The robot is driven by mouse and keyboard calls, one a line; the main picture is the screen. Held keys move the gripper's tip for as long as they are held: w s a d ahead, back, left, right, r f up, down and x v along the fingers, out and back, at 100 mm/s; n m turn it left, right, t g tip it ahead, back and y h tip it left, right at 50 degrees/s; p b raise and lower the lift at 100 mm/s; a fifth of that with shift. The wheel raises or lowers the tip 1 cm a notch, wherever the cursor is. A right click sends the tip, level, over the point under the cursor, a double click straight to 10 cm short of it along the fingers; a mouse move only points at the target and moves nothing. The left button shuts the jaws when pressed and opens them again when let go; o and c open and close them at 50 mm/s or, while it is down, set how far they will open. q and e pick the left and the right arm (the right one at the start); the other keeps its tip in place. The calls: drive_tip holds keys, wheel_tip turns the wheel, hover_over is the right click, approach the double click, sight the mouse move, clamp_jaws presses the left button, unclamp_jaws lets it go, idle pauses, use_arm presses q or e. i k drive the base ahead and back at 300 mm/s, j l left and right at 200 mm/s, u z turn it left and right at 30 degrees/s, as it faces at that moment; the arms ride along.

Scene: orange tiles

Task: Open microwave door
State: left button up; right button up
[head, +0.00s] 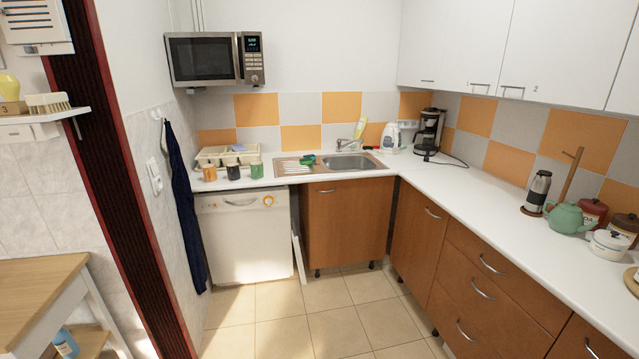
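The microwave (203,60) is mounted high on the back wall at the upper left of the head view. It has a dark door window in a silver frame, and the door looks shut. Its upright handle (237,58) is on the right side of the door. A control panel (252,60) with a lit display and buttons is right of the handle. Neither of my grippers nor my arms show in this view.
Below the microwave are a counter (310,178) with mugs, a dish rack and a sink (350,162), and a white dishwasher (243,240). A wooden table (40,275) stands at the lower left. Tiled floor (335,320) in the middle is clear.

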sight(173, 39)
drive_tip(key=i, duration=1.65)
drive_tip(key=i+l+u, duration=0.1)
drive_tip(key=i, duration=0.3)
drive_tip(key=i+l+u, duration=0.1)
drive_tip(key=i, duration=0.3)
drive_tip(key=i+l+u, duration=0.15)
drive_tip(key=i+u, duration=0.2)
drive_tip(key=i+l+u, duration=0.3)
drive_tip(key=i, duration=0.15)
drive_tip(key=i+l+u, duration=0.35)
